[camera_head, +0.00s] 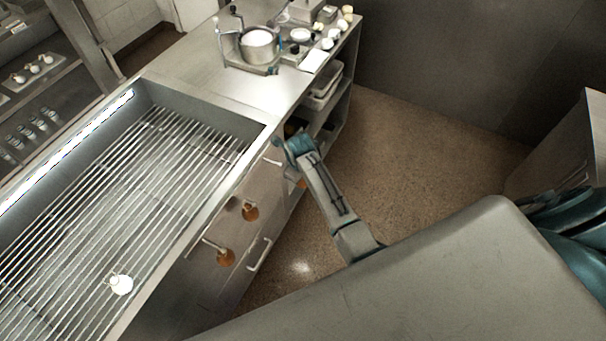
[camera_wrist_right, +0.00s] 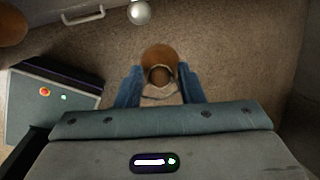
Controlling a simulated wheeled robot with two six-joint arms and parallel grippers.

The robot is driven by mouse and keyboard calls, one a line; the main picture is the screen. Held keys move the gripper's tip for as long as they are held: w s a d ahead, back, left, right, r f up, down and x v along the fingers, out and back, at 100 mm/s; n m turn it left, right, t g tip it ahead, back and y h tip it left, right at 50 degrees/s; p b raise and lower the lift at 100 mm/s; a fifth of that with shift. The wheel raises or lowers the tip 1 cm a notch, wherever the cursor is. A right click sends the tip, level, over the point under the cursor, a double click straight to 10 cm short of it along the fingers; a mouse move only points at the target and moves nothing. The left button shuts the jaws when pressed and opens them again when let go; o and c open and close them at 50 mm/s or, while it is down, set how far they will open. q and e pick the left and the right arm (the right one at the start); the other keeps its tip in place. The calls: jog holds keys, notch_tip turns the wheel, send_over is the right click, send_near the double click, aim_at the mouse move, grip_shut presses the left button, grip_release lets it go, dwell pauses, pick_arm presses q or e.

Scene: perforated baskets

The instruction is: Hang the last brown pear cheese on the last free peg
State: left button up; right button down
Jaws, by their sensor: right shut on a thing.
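Two brown pear cheeses, one upper (camera_head: 250,212) and one lower (camera_head: 225,257), hang from pegs on the steel cabinet front in the head view. Farther along, a free peg (camera_head: 272,160) sticks out beside my right gripper (camera_head: 291,143). In the right wrist view my right gripper (camera_wrist_right: 160,92) is shut on the last brown pear cheese (camera_wrist_right: 159,58), with a cord loop at its near end. A round pale peg end (camera_wrist_right: 139,12) shows just beyond it, apart from the cheese. In the head view my arm mostly hides the held cheese. My left gripper is not in view.
A rod rack (camera_head: 150,190) over a steel basin carries one white cheese (camera_head: 120,285). A bar handle (camera_head: 260,255) projects from the cabinet front. The counter (camera_head: 200,62) holds a pot (camera_head: 258,44) and small items. Floor (camera_head: 420,140) right of the cabinet is clear.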

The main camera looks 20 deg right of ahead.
aim_at(276, 163)
jog(key=shift+w+a+f+b, duration=0.15)
jog(key=shift+w+a+b, duration=0.75)
jog(key=shift+w+b, duration=0.3)
jog(key=shift+w+a+f+b, duration=0.1)
jog(key=shift+w+a+b, duration=0.85)
jog(key=shift+b, duration=0.4)
jog(key=shift+w+a+f+b, duration=0.15)
jog(key=shift+w+a+b, duration=0.65)
jog(key=shift+w+b, duration=0.45)
jog(key=shift+w+a+f, duration=0.15)
jog(key=shift+w+a, duration=0.2)
jog(key=shift+w, duration=0.05)
jog(key=shift+f, duration=0.1)
jog(key=c, duration=0.9)
grip_release()
